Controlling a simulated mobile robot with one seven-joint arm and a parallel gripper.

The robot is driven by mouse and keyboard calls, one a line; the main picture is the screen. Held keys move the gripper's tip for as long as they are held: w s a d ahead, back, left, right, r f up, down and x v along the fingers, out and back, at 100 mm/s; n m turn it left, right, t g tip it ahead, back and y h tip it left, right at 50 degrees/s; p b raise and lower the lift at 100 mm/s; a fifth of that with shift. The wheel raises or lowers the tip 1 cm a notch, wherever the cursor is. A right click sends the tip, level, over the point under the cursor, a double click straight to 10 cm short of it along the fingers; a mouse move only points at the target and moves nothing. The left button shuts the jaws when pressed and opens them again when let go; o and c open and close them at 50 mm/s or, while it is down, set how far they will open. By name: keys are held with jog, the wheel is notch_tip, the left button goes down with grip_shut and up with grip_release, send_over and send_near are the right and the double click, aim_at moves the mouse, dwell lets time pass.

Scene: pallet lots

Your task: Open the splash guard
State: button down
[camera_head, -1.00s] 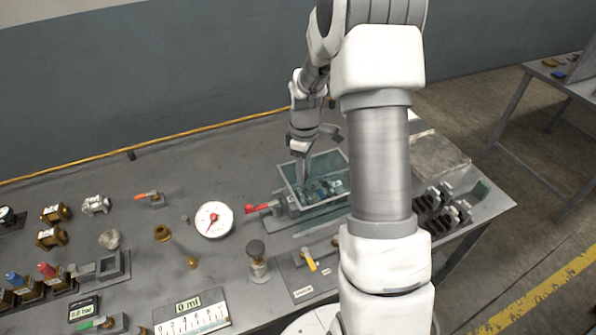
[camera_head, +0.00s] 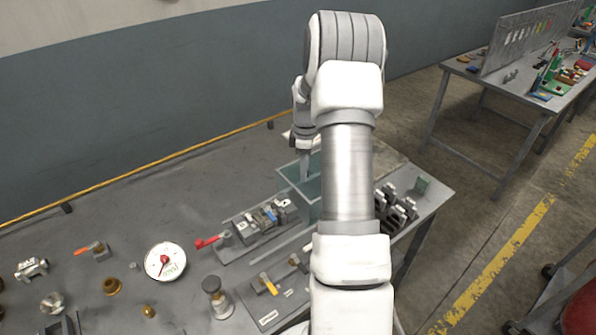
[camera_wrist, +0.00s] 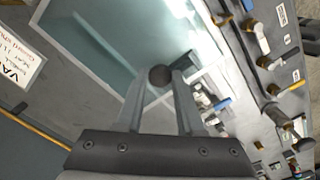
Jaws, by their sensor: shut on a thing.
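The splash guard (camera_head: 291,179) is a clear teal panel in a grey frame, partly hidden behind my arm in the head view. It stands to the right of a row of small fittings (camera_head: 265,218), which shows uncovered. In the wrist view the guard (camera_wrist: 105,42) fills the upper left, with a dark round knob (camera_wrist: 160,76) near its edge. My gripper (camera_wrist: 160,84) has its fingertips on either side of the knob and is shut on it. In the head view my gripper (camera_head: 304,166) is at the guard, partly hidden.
A red-handled valve (camera_head: 212,241) sits left of the fittings. A dial gauge (camera_head: 165,262) and a knobbed post (camera_head: 216,297) stand on the bench to the left. A yellow-handled valve (camera_head: 268,283) is in front. Dark clamps (camera_head: 397,205) stand to the right, near the bench edge.

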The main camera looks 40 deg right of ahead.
jog(key=c, duration=0.5)
grip_release()
jog(key=shift+r, duration=0.1)
notch_tip(320, 180, up, 17)
jog(key=shift+r+b, duration=0.15)
jog(key=shift+b, duration=0.15)
jog(key=shift+a, duration=0.1)
